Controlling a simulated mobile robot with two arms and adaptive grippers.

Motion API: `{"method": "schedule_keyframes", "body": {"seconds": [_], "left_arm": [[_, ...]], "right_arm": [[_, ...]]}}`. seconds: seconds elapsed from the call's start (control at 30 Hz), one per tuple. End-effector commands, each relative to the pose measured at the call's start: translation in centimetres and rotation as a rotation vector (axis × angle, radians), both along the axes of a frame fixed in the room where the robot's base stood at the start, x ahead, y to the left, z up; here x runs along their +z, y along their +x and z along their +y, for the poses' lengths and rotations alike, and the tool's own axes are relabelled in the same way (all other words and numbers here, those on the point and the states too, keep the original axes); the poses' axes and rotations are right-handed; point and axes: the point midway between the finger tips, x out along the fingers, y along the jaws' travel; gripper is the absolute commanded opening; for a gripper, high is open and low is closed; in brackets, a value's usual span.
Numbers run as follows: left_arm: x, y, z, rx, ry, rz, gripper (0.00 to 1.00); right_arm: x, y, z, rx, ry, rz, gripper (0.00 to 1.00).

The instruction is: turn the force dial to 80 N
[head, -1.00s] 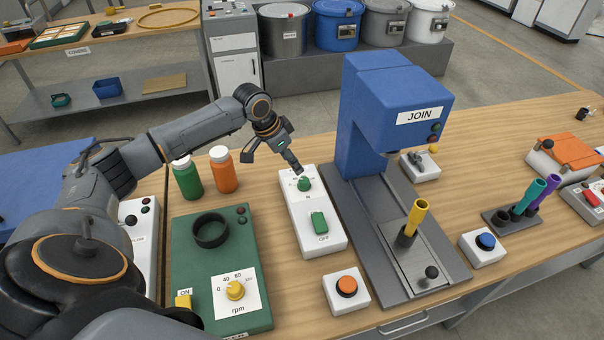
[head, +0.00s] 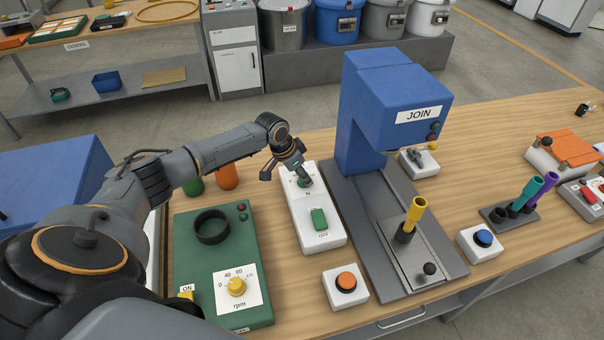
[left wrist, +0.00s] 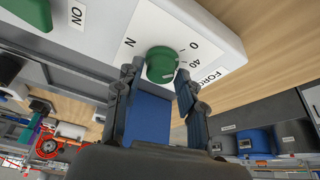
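The force dial is a green round knob (left wrist: 161,63) on a white box (head: 326,235). In the left wrist view, the marks 0 and 40, an N and the word FORCE show around it; the 80 mark and the pointer cannot be made out. My left gripper (left wrist: 157,78) is open, with one finger on each side of the knob; I cannot tell whether either touches it. In the head view my left gripper (head: 305,181) is over the far end of the box and mostly hides the dial. My right gripper is not in view.
The blue JOIN press (head: 380,110) stands close on the right. A green rpm unit (head: 222,262) is on the left, and an orange button (head: 346,282) in front. Orange (head: 228,176) and green bottles stand behind my forearm.

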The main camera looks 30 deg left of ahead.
Motion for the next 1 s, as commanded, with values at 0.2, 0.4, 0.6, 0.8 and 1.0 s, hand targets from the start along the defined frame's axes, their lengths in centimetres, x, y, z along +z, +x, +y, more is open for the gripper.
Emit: {"method": "schedule_keyframes", "body": {"seconds": [0.2, 0.4, 0.6, 0.8, 1.0], "left_arm": [[0.0, 0.0, 0.0, 0.0, 0.0, 0.0, 0.0], [0.0, 0.0, 0.0, -0.015, -0.001, -0.001, 0.0], [-0.2, 0.1, 0.1, -0.093, -0.002, 0.0, 0.0], [-0.4, 0.2, 0.2, -0.241, -0.002, -0.002, 0.0], [-0.4, 0.3, 0.2, -0.428, -0.004, -0.003, 0.0]], "right_arm": [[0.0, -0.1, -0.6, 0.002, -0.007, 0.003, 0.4], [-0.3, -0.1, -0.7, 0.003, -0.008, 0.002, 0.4], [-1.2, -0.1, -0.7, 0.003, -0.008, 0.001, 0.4], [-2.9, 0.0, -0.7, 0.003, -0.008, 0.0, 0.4], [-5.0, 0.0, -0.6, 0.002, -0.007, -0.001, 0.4]]}}
